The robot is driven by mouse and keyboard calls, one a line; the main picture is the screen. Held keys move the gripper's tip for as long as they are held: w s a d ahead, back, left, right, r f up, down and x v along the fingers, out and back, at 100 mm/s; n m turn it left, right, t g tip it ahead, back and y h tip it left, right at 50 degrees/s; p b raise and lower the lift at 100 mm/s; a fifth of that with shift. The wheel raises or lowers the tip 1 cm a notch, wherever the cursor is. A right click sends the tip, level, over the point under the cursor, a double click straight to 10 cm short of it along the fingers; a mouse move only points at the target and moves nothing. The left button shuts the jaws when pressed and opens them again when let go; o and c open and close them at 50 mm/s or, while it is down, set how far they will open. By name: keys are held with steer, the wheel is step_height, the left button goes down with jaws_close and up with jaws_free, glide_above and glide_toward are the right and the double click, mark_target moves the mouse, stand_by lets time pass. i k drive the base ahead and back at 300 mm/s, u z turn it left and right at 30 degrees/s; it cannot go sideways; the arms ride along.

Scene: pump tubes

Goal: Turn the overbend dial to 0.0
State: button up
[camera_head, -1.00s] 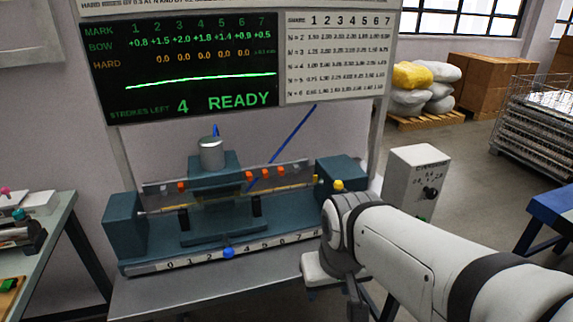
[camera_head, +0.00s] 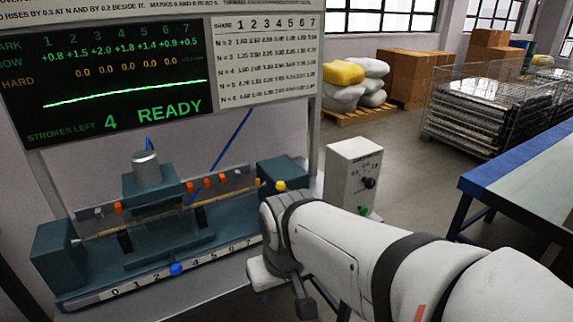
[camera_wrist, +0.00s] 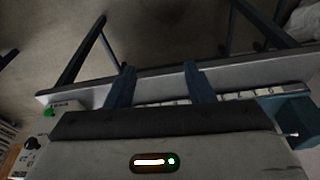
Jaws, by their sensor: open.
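The overbend dial is a black knob (camera_head: 369,183) on the front of a white control box (camera_head: 352,160), right of the press. Its scale marks are too small to read surely, so its setting cannot be told. The dial also shows at the lower left edge of the wrist view (camera_wrist: 31,144). My gripper (camera_wrist: 159,68) is open and empty, its two dark fingers wide apart in front of the bench edge. The dial is off to the left of the fingers in that view, not between them.
A green button (camera_head: 363,210) sits low on the box. The teal press (camera_head: 150,220) holds a tube, with a numbered rail and blue marker (camera_head: 176,269) in front. The screen (camera_head: 105,85) reads READY, strokes left 4. A blue-edged table (camera_head: 520,185) stands at right.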

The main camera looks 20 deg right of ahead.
mark_target(370, 183)
steer(key=u, duration=1)
steer(key=k, duration=1)
steer(key=z, duration=0.85)
steer(key=i, duration=1)
steer(key=z, duration=0.05)
